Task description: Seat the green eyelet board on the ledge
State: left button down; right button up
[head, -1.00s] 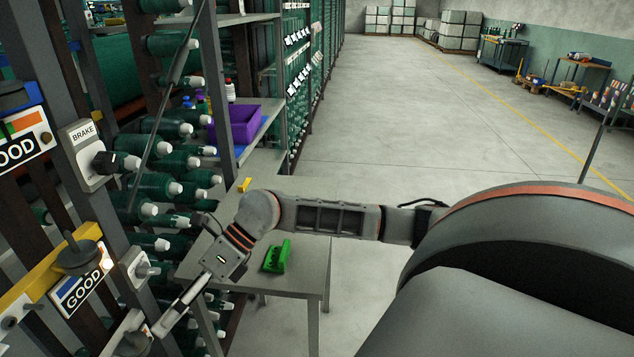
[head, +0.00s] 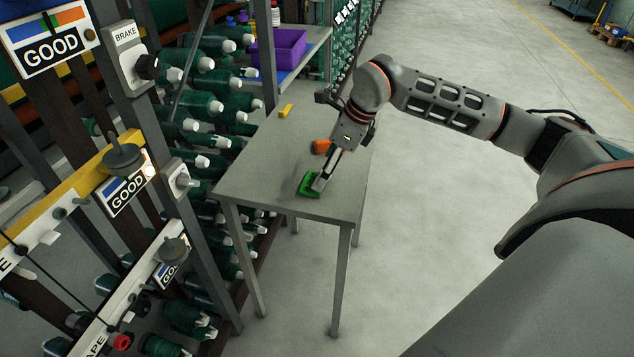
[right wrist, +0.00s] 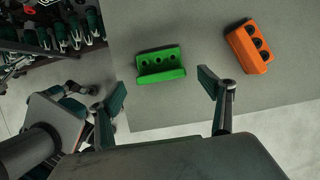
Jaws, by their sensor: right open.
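The green eyelet board (head: 307,188) lies on the grey table near its front edge. In the right wrist view the green board (right wrist: 161,66) shows a row of dark round holes and a raised lip. My right gripper (head: 319,184) reaches down over it from the right, partly hiding it in the head view. In the right wrist view the right gripper (right wrist: 162,84) is open, its fingers apart and empty, with the board ahead, nearer the left finger. I cannot tell which surface is the ledge. My left gripper is out of view.
An orange holed block (head: 320,147) lies behind the green board, also in the right wrist view (right wrist: 250,47). A small yellow piece (head: 286,110) is at the table's far left. The bobbin rack (head: 215,107) borders the table (head: 262,185) on the left. A purple bin (head: 279,50) stands behind.

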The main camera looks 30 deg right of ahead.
aim_at(314, 180)
jog(key=x, duration=0.3)
jog(key=shift+w+a+f, duration=0.1)
jog(key=shift+w+f, duration=0.05)
jog(key=shift+f, duration=0.15)
jog(key=shift+r, duration=0.1)
jog(key=c, duration=1.2)
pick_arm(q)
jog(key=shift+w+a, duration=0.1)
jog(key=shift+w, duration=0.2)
